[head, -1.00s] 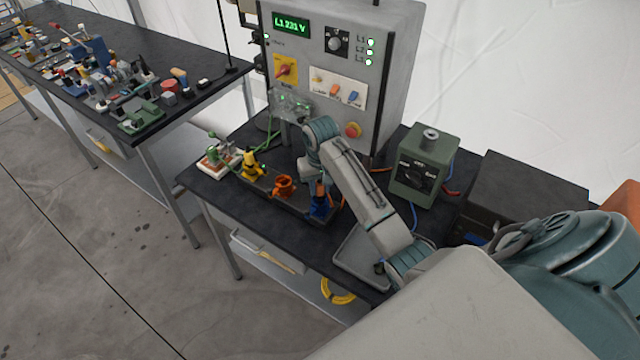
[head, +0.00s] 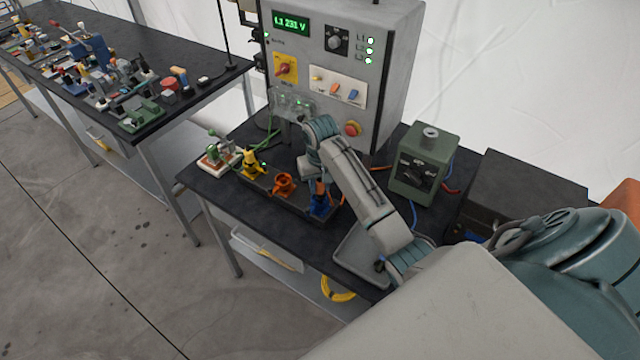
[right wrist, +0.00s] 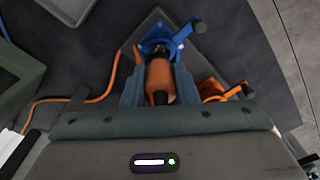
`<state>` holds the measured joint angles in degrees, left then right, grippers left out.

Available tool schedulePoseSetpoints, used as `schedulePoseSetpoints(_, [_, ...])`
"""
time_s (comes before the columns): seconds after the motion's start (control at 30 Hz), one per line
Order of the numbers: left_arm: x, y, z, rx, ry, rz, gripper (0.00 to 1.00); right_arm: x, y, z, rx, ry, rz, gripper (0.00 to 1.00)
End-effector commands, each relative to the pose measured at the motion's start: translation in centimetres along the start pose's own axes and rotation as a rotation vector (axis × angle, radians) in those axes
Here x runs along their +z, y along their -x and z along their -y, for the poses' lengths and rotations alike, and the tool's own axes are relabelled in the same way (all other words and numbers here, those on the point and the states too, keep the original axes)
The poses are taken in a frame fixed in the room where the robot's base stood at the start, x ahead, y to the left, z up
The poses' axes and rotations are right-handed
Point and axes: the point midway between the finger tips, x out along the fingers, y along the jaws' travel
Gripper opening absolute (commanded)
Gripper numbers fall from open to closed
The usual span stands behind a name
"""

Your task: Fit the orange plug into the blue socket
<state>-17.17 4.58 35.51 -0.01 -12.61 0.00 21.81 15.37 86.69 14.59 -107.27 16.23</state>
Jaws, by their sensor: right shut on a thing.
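The orange plug (right wrist: 160,80) is held between the two fingers of my right gripper (right wrist: 159,88) in the right wrist view. Its far end meets the mouth of the blue socket (right wrist: 158,40); how deep it sits cannot be told. The blue socket has its lid swung out to the upper right. In the head view the blue socket (head: 319,206) is at the right end of a dark socket strip, with the orange plug (head: 320,187) just above it. My left gripper is not in view.
An orange socket (head: 283,184) and a yellow socket (head: 252,164) stand left of the blue one. An orange cable (right wrist: 92,99) runs across the bench. The grey control panel (head: 388,75) rises behind, and a green box (head: 421,165) stands to the right.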

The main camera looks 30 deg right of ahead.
Motion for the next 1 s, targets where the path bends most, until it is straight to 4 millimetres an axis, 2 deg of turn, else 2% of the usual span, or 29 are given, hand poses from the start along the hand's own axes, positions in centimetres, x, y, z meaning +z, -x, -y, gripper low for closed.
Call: schedulePoseSetpoints(1.0, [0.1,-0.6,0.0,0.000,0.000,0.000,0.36,0.1,-2.0,0.0,0.000,0.000,0.000,0.01])
